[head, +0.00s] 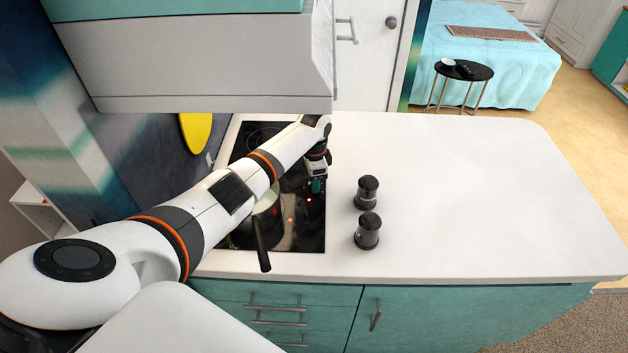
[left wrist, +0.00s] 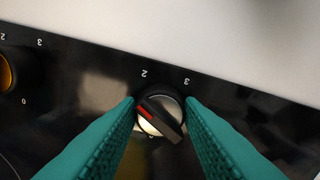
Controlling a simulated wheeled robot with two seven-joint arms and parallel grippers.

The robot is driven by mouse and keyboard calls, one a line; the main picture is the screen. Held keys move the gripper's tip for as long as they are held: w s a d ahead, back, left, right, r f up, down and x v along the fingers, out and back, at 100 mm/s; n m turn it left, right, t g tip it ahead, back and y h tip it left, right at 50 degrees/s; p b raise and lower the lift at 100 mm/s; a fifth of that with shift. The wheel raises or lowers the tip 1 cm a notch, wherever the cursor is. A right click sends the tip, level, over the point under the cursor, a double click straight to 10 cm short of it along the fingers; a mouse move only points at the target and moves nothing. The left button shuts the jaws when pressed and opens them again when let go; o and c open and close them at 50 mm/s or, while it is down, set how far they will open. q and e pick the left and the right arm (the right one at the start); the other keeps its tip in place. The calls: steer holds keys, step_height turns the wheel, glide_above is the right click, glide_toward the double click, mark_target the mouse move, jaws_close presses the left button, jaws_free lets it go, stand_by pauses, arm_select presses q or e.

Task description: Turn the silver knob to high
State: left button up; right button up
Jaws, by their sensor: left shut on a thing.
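The silver knob (left wrist: 160,117) is on the black cooktop panel in the left wrist view. It has a pale silver face and a dark grip bar with a red mark at its upper-left end. The printed digits 2 and 3 stand above it. My left gripper (left wrist: 160,103) has its teal fingers on either side of the knob and is shut on it. In the head view my left gripper (head: 317,184) is down at the right side of the cooktop (head: 312,235), and it hides the knob there. My right gripper is not in view.
A yellow-orange knob (left wrist: 6,73) is at the left of the panel. A pot (head: 268,212) with a dark handle stands on the cooktop under my arm. Two dark shakers (head: 367,192) (head: 367,231) stand on the white counter (head: 480,200). A range hood (head: 200,62) hangs above.

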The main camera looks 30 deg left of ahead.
arm_select(q)
steer(key=m, duration=0.4)
steer(key=shift+w+m+b, duration=0.1)
steer(key=shift+m+b, duration=0.2)
steer(key=shift+b, duration=0.05)
steer(key=m+b, duration=0.1)
steer(key=m, duration=0.3)
steer(key=shift+m, duration=0.3)
steer(key=m+b, duration=0.1)
steer(key=m, duration=0.3)
steer(key=shift+m, duration=0.3)
steer(key=shift+r+m+b, duration=0.15)
steer(key=shift+m+b, duration=0.35)
steer(key=shift+m, duration=1.6)
steer(key=o, duration=1)
